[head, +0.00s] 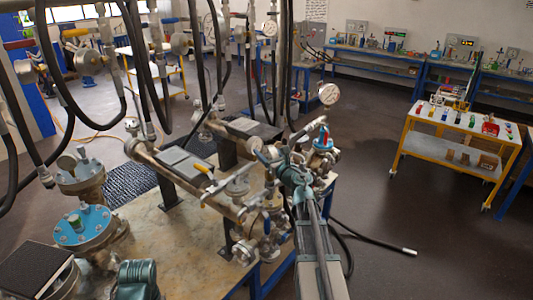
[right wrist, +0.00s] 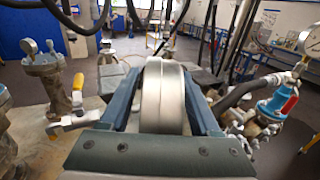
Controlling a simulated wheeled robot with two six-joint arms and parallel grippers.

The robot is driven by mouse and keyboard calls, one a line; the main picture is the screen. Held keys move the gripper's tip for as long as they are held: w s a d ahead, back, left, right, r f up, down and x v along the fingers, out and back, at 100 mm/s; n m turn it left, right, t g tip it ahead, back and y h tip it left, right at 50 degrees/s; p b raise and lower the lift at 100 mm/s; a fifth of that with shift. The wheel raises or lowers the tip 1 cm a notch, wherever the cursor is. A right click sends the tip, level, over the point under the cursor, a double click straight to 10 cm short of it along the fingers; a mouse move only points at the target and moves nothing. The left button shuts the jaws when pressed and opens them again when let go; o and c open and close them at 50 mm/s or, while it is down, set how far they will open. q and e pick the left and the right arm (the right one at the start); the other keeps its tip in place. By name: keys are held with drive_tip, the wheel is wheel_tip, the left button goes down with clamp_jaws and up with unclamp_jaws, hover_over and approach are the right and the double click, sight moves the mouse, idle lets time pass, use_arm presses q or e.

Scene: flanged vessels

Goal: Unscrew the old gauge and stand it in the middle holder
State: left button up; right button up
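My right gripper (head: 297,172) is over the pipework at the bench's right end. In the right wrist view its two blue fingers (right wrist: 165,105) close on the sides of a round, silver metal case (right wrist: 162,95), seen edge-on. It looks like a gauge body; its dial face is hidden, and I cannot tell whether it is still threaded on anything. Another gauge (head: 329,94), with a white dial, stands upright above a blue-topped fitting and also shows in the right wrist view (right wrist: 311,42). I cannot pick out the middle holder.
A flanged vessel with a blue lid (head: 82,227) stands on the bench at left. Dark hoses (head: 140,70) hang over the bench. A yellow-framed cart (head: 455,146) carries small coloured items at right. Open floor (head: 390,205) lies between, with a black hose on it.

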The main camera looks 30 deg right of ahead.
sight(266, 156)
clamp_jaws()
drive_tip(key=n+y, duration=0.1)
drive_tip(key=y, duration=0.1)
drive_tip(key=shift+w+n+y, duration=0.15)
drive_tip(key=shift+n+y, duration=0.15)
drive_tip(key=n+g+y, duration=0.1)
drive_tip(key=n+y, duration=0.1)
drive_tip(key=y, duration=0.2)
drive_tip(key=a+n+g+y, duration=0.1)
drive_tip(key=n+g+y, duration=0.1)
drive_tip(key=n+y, duration=0.1)
drive_tip(key=shift+a+n+y, duration=0.1)
drive_tip(key=shift+n+y, duration=0.2)
drive_tip(key=shift+y, duration=0.3)
drive_tip(key=n+g+y, duration=0.2)
drive_tip(key=g, duration=0.1)
drive_tip(key=s+n+g+y, duration=0.1)
drive_tip(key=y, duration=0.1)
drive_tip(key=shift+a+n, duration=0.35)
drive_tip(key=shift+n, duration=0.05)
drive_tip(key=shift+s+a+n+g+y, duration=0.2)
drive_tip(key=shift+n+g+y, duration=0.3)
drive_tip(key=shift+g, duration=0.4)
drive_tip(key=shift+s+a+n+g, duration=0.2)
drive_tip(key=shift+s+n+g, duration=0.1)
drive_tip(key=shift+g, duration=0.1)
drive_tip(key=shift+o, duration=1)
unclamp_jaws()
